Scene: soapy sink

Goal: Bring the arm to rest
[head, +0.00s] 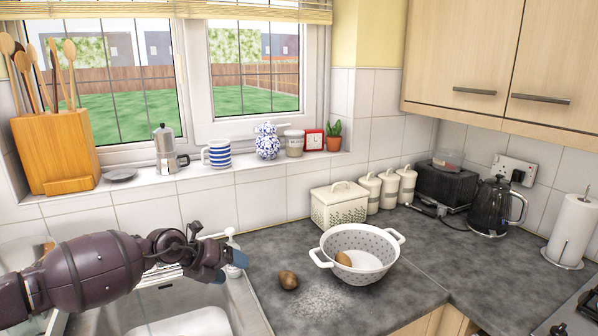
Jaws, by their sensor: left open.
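My left arm comes in from the left over the sink. My left gripper (232,262) is open and empty at the right side of the sink, close to a white bottle (230,237) that it partly hides. I cannot tell whether it touches the bottle. My right gripper is not in view.
A white colander (362,273) with a brown potato (343,259) inside stands on the grey counter (410,300). Another potato (288,280) lies left of it, near a pale patch. The metal sink (185,295) is below my arm. A bread bin (338,207) stands behind.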

